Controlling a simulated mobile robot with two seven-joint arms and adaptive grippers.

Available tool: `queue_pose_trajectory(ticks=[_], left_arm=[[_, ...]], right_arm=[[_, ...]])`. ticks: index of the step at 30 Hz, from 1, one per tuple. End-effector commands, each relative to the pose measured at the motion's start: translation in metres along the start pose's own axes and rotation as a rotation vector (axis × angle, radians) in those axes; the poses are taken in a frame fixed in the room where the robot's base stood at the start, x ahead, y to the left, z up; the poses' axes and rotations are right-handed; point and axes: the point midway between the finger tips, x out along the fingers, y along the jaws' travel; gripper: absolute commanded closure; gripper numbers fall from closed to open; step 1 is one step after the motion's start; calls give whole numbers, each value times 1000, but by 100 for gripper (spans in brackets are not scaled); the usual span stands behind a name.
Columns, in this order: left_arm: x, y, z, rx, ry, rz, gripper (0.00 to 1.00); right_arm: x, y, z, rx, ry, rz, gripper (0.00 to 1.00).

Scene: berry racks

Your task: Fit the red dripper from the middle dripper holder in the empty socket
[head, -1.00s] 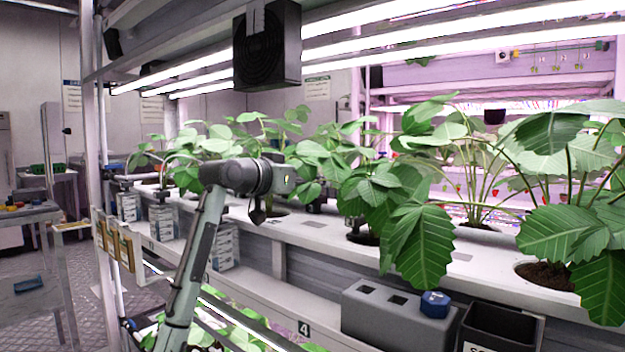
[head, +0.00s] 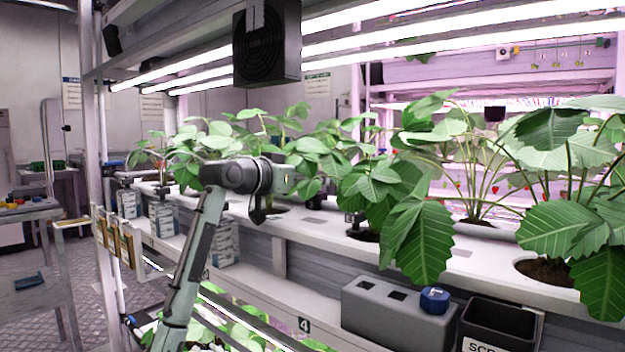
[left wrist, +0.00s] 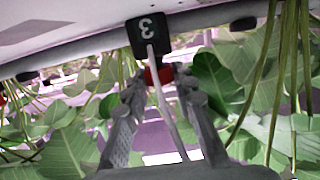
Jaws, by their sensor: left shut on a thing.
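My left gripper (left wrist: 160,84) has its two dark fingers closed around a small red thing, which looks like the red dripper (left wrist: 158,75). The dripper is partly hidden by the fingers and by a thin grey stake in front of them. In the head view my left arm reaches to the plants, and leaves hide the fingertips. A grey block (head: 362,316) at the front has two open square holes and a blue capped piece (head: 435,300) at its right end. My right gripper does not show.
Leafy plants (head: 420,240) crowd the white trough (head: 300,232) around the gripper. A black bin (head: 497,325) stands right of the grey block. A black fan box (head: 267,45) and light tubes hang overhead.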

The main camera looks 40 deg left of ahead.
Motion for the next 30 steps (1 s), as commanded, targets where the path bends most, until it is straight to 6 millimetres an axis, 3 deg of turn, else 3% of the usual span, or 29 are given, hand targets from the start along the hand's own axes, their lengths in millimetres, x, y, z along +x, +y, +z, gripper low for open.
queue_pose_trajectory(ticks=[11, 30], left_arm=[[0, 0, 0, -1, -3, 1, 86], [-6, 0, -38, 0, -2, 0, 86]], right_arm=[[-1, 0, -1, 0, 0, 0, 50], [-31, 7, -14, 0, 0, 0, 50]])
